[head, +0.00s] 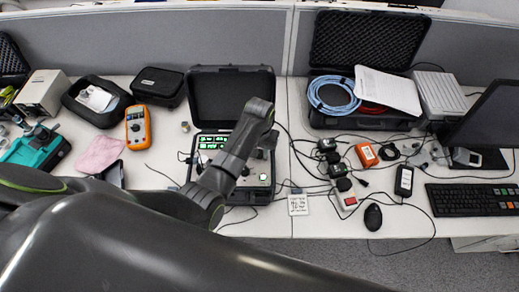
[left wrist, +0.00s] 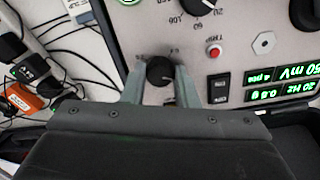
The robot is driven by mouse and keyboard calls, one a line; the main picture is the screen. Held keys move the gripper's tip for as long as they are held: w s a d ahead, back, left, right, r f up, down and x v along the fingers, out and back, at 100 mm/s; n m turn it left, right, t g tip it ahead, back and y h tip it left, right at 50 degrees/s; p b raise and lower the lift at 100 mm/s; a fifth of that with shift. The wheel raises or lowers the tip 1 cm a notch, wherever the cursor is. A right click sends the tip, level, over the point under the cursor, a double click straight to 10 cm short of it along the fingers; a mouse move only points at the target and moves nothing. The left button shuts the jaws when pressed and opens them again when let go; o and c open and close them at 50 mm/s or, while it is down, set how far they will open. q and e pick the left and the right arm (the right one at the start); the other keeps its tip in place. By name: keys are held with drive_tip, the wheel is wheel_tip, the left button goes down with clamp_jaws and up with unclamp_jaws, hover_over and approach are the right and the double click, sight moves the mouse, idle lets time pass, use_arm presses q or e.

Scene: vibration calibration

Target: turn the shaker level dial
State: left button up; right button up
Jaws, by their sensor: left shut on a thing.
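The shaker is a grey panel in an open black case (head: 230,95), in the middle of the desk in the head view. In the left wrist view its panel (left wrist: 240,40) carries a small black dial (left wrist: 160,71). My left gripper (left wrist: 160,82) has one finger on each side of this dial and is shut on it. A larger black dial (left wrist: 198,4) with numbers around it is cut off at the top edge. Green displays (left wrist: 285,82) light up at the right of the panel. In the head view my left arm hides part of the panel.
A red button (left wrist: 213,50) and a black rocker switch (left wrist: 218,88) sit close to the right finger. Cables and black adapters (head: 328,158) lie right of the case. An orange multimeter (head: 138,127) lies left of it. A keyboard (head: 475,199) is at far right.

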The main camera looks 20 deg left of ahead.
use_arm(q)
drive_tip(key=n, duration=1.2)
drive_tip(key=shift+w+n, duration=0.1)
drive_tip(key=shift+n, duration=0.2)
idle(0.3)
drive_tip(key=o, duration=1)
